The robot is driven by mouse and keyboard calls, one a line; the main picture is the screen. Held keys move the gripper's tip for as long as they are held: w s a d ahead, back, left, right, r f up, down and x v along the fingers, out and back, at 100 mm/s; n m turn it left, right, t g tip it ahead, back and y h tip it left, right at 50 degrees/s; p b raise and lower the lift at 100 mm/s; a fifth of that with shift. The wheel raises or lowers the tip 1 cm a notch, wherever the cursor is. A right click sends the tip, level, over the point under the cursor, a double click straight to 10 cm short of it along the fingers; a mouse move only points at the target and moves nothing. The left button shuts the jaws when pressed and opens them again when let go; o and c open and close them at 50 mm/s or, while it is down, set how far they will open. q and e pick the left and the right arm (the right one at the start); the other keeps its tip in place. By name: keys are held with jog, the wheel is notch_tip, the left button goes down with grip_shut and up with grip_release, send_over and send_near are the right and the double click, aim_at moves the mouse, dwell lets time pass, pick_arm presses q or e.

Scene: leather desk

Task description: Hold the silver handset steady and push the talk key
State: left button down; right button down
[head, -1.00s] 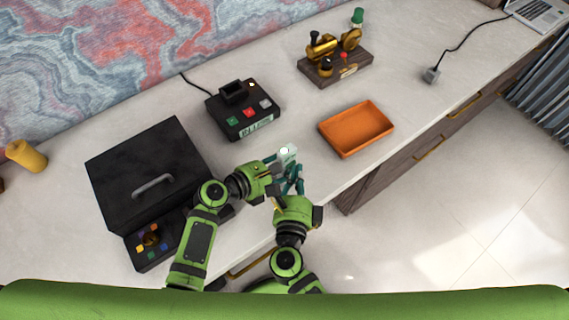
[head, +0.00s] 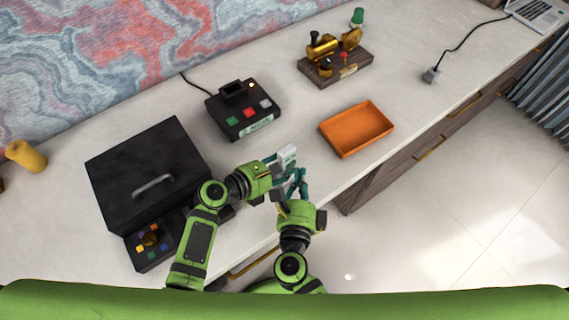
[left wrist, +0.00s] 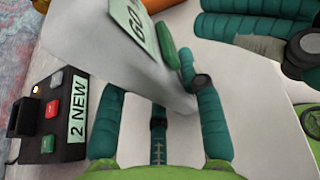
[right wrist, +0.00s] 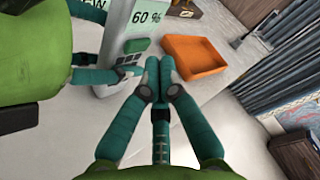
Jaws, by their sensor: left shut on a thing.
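The silver handset (head: 287,152) is in my left gripper (head: 274,168), held above the desk near its front edge. In the left wrist view the pale handset body (left wrist: 110,60) stands tilted between the fingers. In the right wrist view its green screen (right wrist: 147,14) reads "60 %". In the head view the right gripper (head: 295,177) is close beside the handset.
A black base unit (head: 243,107) with coloured keys stands behind; its label reads "2 NEW" in the left wrist view (left wrist: 78,108). An orange tray (head: 356,130) lies to the right, a large black lidded box (head: 150,165) to the left. A brass device (head: 335,60) stands at the back.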

jog(key=shift+s+d, duration=0.95)
jog(key=shift+s, duration=0.2)
jog(key=shift+s+d, duration=0.9)
jog(key=shift+s, duration=0.2)
pick_arm(q)
jog(key=c, duration=0.7)
grip_release()
jog(key=shift+c, duration=0.2)
